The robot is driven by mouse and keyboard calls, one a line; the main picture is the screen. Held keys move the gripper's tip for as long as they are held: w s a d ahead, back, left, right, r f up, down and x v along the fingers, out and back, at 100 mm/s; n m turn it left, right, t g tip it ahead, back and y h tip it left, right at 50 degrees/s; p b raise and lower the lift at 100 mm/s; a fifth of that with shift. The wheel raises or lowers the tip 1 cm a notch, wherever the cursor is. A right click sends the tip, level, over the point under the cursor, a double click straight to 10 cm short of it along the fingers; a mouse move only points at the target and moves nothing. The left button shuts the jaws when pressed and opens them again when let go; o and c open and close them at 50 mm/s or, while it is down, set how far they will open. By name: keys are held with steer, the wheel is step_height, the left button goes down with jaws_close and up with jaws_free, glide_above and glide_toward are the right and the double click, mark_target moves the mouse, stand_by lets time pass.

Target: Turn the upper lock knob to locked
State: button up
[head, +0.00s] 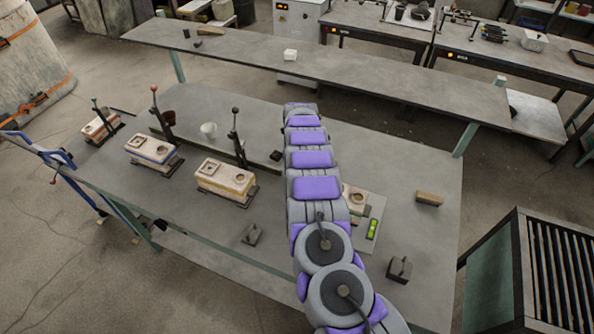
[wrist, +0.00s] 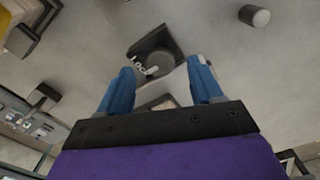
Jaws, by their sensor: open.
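A dark lock block (wrist: 153,42) with pale lettering shows in the wrist view, just beyond my fingertips. A small round part (wrist: 152,71) sits at its near end, partly beside the lettering; I cannot tell how far it is turned. My gripper (wrist: 162,72) is open, with one blue finger on each side of the block's near end. A pale grey piece (wrist: 176,84) lies between the fingers; contact is unclear. In the head view my arm reaches away over the table, and the gripper is hidden. I cannot tell which dark block there is the upper lock.
Several moulds, such as a white-topped one (head: 226,178), stand on the table (head: 330,255) with upright levers. A long bench (head: 350,70) runs behind.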

step_height(320, 180, up, 15)
steer(key=shift+a+p, duration=0.2)
steer(key=shift+p, duration=0.1)
stand_by(0.5)
